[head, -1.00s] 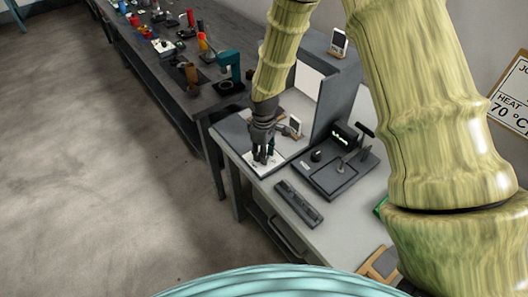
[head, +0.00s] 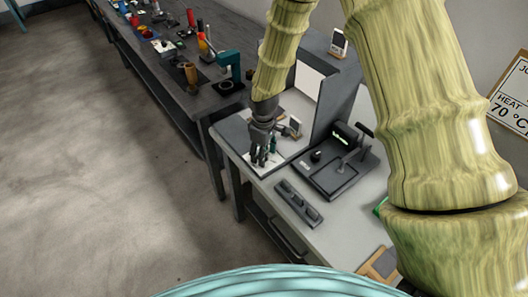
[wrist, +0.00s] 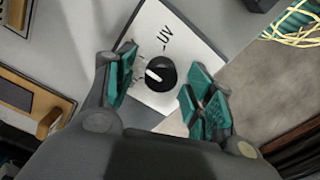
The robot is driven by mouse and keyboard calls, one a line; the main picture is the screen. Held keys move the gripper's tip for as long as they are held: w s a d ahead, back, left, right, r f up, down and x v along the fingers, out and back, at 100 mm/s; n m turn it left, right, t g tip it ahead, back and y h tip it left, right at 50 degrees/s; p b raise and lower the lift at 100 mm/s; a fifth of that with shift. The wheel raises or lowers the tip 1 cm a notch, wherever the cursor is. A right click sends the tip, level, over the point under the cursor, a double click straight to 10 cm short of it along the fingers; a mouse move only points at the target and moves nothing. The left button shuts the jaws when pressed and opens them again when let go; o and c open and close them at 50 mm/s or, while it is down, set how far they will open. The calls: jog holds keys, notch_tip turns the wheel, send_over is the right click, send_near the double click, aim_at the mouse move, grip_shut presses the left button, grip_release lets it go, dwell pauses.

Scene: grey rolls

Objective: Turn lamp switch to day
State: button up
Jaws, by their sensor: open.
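The lamp switch is a round black knob (wrist: 160,73) with a white pointer mark, on a white plate (wrist: 180,28) in the wrist view. "UV" is printed on the plate; the other labels are partly hidden by a finger. The knob's pointer is on its left side, away from "UV". My gripper (wrist: 160,95) is open, with its teal-padded fingers on either side of the knob and apart from it. In the head view my gripper (head: 262,160) is low over the white plate (head: 252,168) at the front of the grey booth; the knob is hidden there.
The grey booth (head: 335,75) has a wall right of my gripper. A dark device with a green display (head: 340,140) and a dark bar (head: 298,204) stand on the light bench. A long dark bench (head: 170,75) with several tools lies behind left. Floor at left is clear.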

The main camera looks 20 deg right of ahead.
notch_tip(320, 180, up, 12)
dwell(0.7)
dwell(0.4)
